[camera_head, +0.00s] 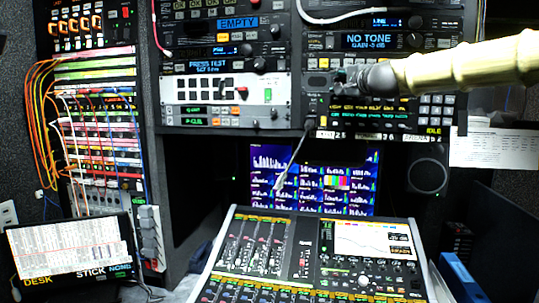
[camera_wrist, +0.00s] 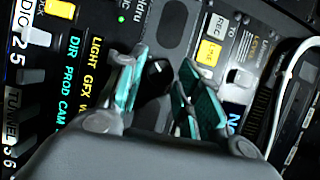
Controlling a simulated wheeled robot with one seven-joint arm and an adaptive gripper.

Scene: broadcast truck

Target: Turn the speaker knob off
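A black rounded knob (camera_wrist: 156,74) sits on a dark panel in the wrist view, between my gripper's two teal-padded fingers. My gripper (camera_wrist: 164,68) is open, with one finger on each side of the knob. A gap shows between the knob and the right finger; whether the left finger touches it I cannot tell. In the head view my gripper (camera_head: 338,80) is at the right-hand equipment rack, its arm coming in from the right. There the knob is not visible behind the gripper. I see no readable speaker label or knob pointer.
Rack units with small knobs and buttons (camera_head: 433,112) surround the gripper closely. Lit yellow and white buttons (camera_wrist: 208,52) sit right of the fingers. A mixing console (camera_head: 262,280) stands below, in front of a monitor (camera_head: 270,175). A round speaker (camera_head: 427,175) is at right.

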